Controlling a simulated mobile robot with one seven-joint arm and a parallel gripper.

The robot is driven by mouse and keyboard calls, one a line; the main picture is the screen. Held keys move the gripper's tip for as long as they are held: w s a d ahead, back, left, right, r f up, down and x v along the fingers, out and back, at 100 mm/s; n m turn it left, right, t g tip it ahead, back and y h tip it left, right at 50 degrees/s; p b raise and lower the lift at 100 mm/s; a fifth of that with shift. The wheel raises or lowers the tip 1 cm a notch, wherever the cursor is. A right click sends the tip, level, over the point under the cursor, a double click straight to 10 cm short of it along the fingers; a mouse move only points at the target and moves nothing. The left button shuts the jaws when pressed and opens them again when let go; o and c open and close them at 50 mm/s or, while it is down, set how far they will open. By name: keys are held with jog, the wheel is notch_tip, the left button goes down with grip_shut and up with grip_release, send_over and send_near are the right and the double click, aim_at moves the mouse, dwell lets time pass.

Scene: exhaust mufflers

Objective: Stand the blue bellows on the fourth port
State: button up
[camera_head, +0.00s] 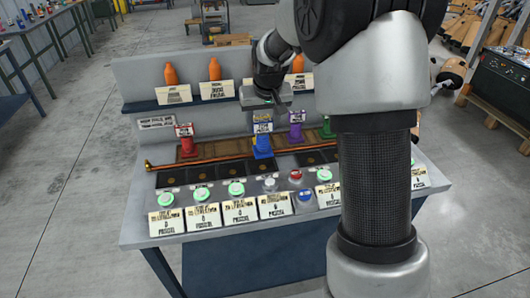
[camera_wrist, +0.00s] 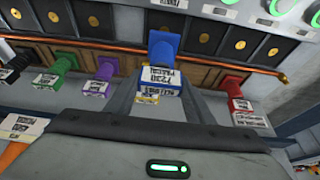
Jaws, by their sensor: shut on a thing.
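The blue bellows (camera_head: 263,143) is upright between the fingers of my gripper (camera_head: 264,106), which is shut on its upper part with the label card. In the wrist view the blue bellows (camera_wrist: 164,46) shows in front of my fingers, its card reading 7230 Pascal. It overlaps the copper rail in both views; I cannot tell how far it is above the bench. The ports are a row of black squares with copper discs (camera_head: 204,174) in front of the rail. They also show along the top of the wrist view (camera_wrist: 204,38). No port number is legible.
A red bellows (camera_head: 186,141) stands to the left, a purple bellows (camera_head: 296,131) and a green bellows (camera_head: 327,128) to the right. A thin copper rail (camera_head: 215,158) runs along the bench. Orange bottles (camera_head: 170,75) stand on the back shelf. Buttons and cards line the front.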

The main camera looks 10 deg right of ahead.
aim_at(262, 140)
jog(key=shift+f+b, duration=0.35)
jog(key=shift+f, duration=2.95)
jog(key=o, duration=1.7)
jog(key=shift+r, duration=0.1)
